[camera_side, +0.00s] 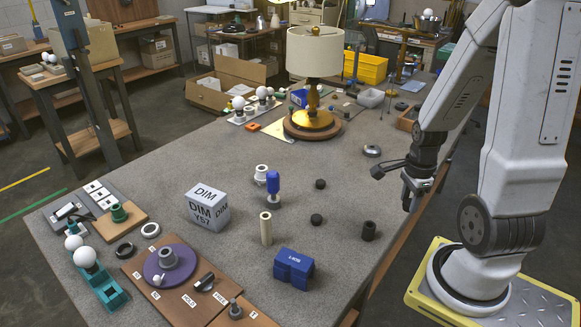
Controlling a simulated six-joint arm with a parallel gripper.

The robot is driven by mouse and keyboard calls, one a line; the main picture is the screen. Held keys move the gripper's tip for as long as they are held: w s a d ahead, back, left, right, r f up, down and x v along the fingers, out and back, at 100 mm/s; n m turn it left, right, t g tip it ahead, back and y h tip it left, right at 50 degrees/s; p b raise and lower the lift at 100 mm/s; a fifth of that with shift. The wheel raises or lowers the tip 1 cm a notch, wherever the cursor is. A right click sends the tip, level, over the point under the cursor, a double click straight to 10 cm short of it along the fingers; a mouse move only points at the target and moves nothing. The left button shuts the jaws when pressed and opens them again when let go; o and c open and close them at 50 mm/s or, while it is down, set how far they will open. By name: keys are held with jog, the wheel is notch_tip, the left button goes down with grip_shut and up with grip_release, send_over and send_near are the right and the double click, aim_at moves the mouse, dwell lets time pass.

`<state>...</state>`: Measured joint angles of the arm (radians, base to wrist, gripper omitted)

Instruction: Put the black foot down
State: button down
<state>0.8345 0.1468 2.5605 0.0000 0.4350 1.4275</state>
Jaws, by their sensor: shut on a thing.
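My gripper (411,194) is at the right of the work area, above the table's right edge. It is shut on a small dark thing, the black foot (407,204), which is mostly hidden by the fingers. Two similar short black feet rest on the grey table: one black foot (320,184) near the middle and another black foot (316,219) in front of it.
A blue block (293,268), a cream tube (266,228), a blue-topped piece (273,188) and a grey DIM box (207,208) stand on the table (345,270). A brass lamp (314,70) stands at the back. A brown board (215,300) lies at front left.

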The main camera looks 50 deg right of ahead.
jog(key=shift+w+r+n, duration=0.1)
jog(key=shift+w+n, duration=0.2)
jog(key=shift+w, duration=0.2)
jog(key=w+a+r+n, duration=0.2)
jog(key=w+a+n, duration=0.15)
jog(key=w, duration=0.45)
jog(key=w+a+r+n, duration=0.2)
jog(key=w+n, duration=0.2)
jog(key=w, duration=0.4)
jog(key=w+a+r+n, duration=0.3)
jog(key=w+a+n, duration=0.1)
jog(key=a, duration=0.5)
jog(key=w+a+r+n, duration=0.3)
jog(key=w+a+n, duration=0.2)
jog(key=w+a, duration=0.2)
jog(key=shift+w+a, duration=0.2)
jog(key=shift+a, duration=0.65)
jog(key=shift+w, duration=0.1)
